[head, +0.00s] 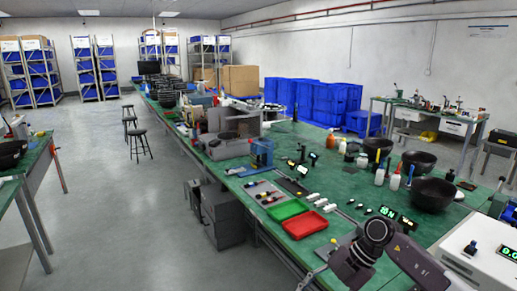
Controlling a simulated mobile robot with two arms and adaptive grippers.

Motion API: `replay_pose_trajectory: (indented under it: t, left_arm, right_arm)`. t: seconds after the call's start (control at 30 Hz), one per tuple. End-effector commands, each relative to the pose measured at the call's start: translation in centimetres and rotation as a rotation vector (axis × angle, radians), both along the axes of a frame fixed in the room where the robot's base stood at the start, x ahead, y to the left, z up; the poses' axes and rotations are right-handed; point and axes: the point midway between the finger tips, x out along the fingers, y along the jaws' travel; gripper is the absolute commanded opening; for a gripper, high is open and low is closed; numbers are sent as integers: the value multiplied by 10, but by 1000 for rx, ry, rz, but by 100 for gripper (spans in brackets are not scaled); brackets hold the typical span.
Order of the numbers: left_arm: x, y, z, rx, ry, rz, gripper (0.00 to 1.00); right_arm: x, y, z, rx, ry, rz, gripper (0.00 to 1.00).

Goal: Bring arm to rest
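A dark grey arm of mine, with a round joint, shows at the bottom right of the head view, over the near part of the green workbench (338,203). No gripper fingers can be made out on it, and the part beyond the joint runs out of the picture. I see neither my left nor my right gripper. I cannot tell whether either holds anything.
A red tray (304,224) and a green tray (287,209) lie on the bench near the arm. Black bowls (432,194), bottles (379,175) and a white box with a green display (482,258) stand to the right. Open floor (128,220) lies left.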

Motion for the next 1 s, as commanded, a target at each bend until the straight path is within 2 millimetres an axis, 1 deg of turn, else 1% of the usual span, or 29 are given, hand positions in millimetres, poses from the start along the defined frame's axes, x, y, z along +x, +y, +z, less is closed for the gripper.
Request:
replay_pose_trajectory:
  t: [0.03, 0.07, 0.1, 0.17, 0.2, 0.27, 0.3, 0.37, 0.43, 0.47, 0.5, 0.57, 0.6, 0.67, 0.7, 0.77, 0.8, 0.87, 0.9, 0.97, 1.0]
  left_arm:
    - [0, 0, 0, 0, 1, 0, 40]
    - [-1, 0, 0, 0, 2, 0, 40]
    - [-3, 0, 0, 0, 5, 0, 40]
    - [-8, 1, -1, 1, 10, 0, 40]
    - [-11, 1, -1, 1, 15, 0, 40]
    - [-15, 1, -1, 2, 21, 0, 40]
    - [-17, 1, -1, 2, 24, 0, 40]
    - [-18, 1, -2, 3, 26, 0, 40]
    - [-18, 1, -2, 3, 27, 0, 40]
    - [-18, 1, -2, 3, 26, -1, 40]
    - [-18, 1, -1, 3, 27, -1, 40]
    - [-18, 1, -1, 3, 27, -1, 40]
    - [-18, 1, -1, 3, 26, -1, 40]
    - [-18, 2, -1, 3, 26, -1, 40]
    - [-18, 2, -1, 3, 26, -1, 40]
    - [-18, 2, -1, 3, 26, -1, 40]
    - [-18, 2, -1, 3, 26, -1, 40]
    - [-18, 2, -1, 3, 26, -1, 40]
    - [-18, 2, -1, 3, 26, -1, 40]
    - [-18, 2, -1, 3, 25, -1, 40]
    - [-17, 2, -1, 3, 25, -1, 40]
  right_arm:
    - [-3, 20, -11, 89, 9, -8, 56]
    - [-3, 31, -15, 148, 8, -18, 56]
    - [-2, 48, -21, 237, 6, -38, 56]
    - [1, 70, -30, 379, -1, -94, 56]
    - [6, 83, -36, 474, -10, -150, 56]
    - [15, 94, -48, 601, -23, -257, 56]
    - [22, 97, -58, 672, -32, -341, 56]
    - [32, 93, -78, 754, -44, -487, 56]
    - [39, 78, -113, 809, -53, -677, 56]
    - [40, 69, -132, 820, -54, -766, 56]
    - [38, 54, -159, 820, -53, -886, 56]
    - [30, 33, -198, 800, -48, -1042, 56]
    - [21, 19, -224, 777, -40, -1134, 56]
    - [3, 0, -261, 728, -24, -1259, 56]
    - [-11, -12, -286, 690, -10, -1336, 56]
    - [-37, -29, -321, 628, 15, -1440, 56]
    - [-56, -39, -343, 583, 34, -1503, 56]
    - [-87, -53, -374, 511, 65, -1592, 56]
    - [-109, -61, -394, 461, 88, -1645, 56]
    - [-145, -72, -422, 383, 125, -1720, 56]
    - [-170, -78, -438, 330, 152, -1765, 56]
